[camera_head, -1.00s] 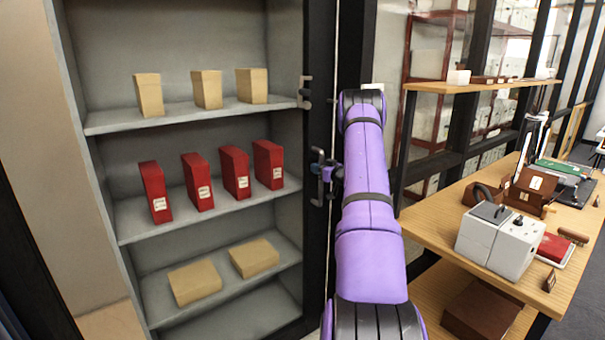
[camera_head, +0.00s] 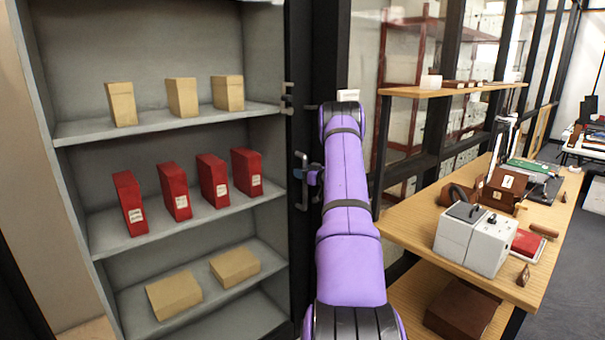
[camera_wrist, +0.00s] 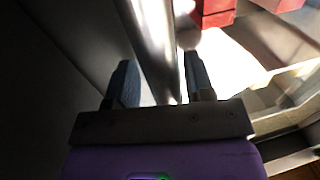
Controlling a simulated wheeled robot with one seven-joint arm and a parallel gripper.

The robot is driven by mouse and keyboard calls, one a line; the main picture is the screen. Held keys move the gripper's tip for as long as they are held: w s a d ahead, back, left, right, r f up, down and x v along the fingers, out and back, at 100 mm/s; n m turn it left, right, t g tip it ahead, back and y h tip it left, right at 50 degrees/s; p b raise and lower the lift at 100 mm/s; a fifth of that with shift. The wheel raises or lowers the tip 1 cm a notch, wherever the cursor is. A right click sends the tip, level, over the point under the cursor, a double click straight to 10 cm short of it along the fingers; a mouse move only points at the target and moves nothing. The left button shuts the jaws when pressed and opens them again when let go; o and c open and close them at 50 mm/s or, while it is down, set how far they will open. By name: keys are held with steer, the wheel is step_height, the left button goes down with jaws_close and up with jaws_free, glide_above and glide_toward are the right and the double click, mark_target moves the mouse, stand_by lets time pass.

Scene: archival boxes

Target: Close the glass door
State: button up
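The glass door shows as a tall dark frame (camera_head: 331,50) at the right side of the open-fronted cabinet. It appears nearly edge-on, and my arm hides part of it. A vertical metal bar handle (camera_head: 302,192) stands at the cabinet's right edge, level with the middle shelf. My gripper (camera_head: 312,176) is at this handle. In the wrist view the shiny handle bar (camera_wrist: 153,35) runs between the two fingers of my gripper (camera_wrist: 160,80). The fingers are apart, one on each side of the bar, with a gap visible on the left.
The cabinet's shelves (camera_head: 165,130) hold tan boxes and red boxes (camera_head: 213,181). A second metal fitting (camera_head: 288,98) sits above the handle. A wooden table (camera_head: 400,222) with a grey-white device (camera_head: 474,240) stands close on the right of my arm. Grey floor (camera_head: 570,290) shows at far right.

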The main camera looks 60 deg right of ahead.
steer(key=s, duration=1)
steer(key=shift+s+a, duration=0.4)
steer(key=shift+a, duration=0.05)
steer(key=shift+s, duration=0.1)
